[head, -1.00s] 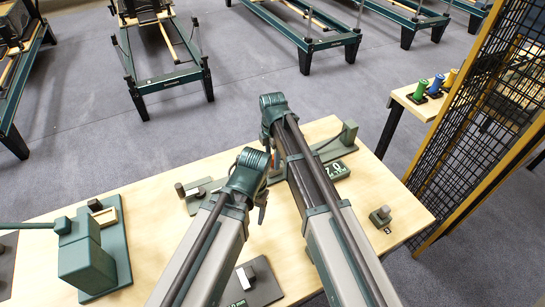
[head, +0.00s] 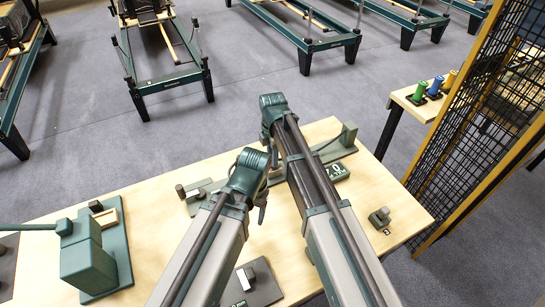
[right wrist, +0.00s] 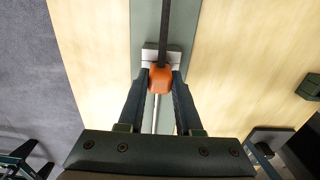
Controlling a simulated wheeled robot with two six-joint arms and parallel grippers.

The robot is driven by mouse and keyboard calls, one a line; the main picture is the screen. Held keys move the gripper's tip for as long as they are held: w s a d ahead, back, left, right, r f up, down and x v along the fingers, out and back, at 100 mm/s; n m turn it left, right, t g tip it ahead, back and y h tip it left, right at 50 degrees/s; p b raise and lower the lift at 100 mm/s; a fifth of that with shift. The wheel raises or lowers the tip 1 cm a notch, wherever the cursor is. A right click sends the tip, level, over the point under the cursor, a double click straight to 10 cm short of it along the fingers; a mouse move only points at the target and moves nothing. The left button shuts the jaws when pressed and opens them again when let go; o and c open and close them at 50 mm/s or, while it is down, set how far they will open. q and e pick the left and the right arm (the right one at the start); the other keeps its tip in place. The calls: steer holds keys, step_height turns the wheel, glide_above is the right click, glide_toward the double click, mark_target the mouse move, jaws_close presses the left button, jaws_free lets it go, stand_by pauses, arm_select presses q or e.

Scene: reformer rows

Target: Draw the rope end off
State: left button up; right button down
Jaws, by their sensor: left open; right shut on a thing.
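In the right wrist view, an orange rope end (right wrist: 160,79) sits between the two fingers of my right gripper (right wrist: 160,88), which is shut on it. A dark rope (right wrist: 166,28) runs up from the orange piece, and a thin silver rod (right wrist: 156,112) shows below it. A pale metal block (right wrist: 149,54) lies just behind the orange piece, on a grey-green base strip (right wrist: 145,20). In the head view, my left gripper (head: 262,208) is open and empty above the table; its fingers are partly hidden. My right gripper's fingers and the orange piece are hidden there behind my arm.
The wooden table (head: 150,200) carries a green press-like fixture (head: 88,265) at left, a long grey-green fixture (head: 345,142) at the back, and small blocks (head: 380,217). A black mesh partition (head: 480,130) stands at right. Coloured spools (head: 419,90) stand on a side shelf.

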steer(key=shift+r+p, duration=2.25)
steer(key=shift+r, duration=0.2)
steer(key=shift+f, duration=0.1)
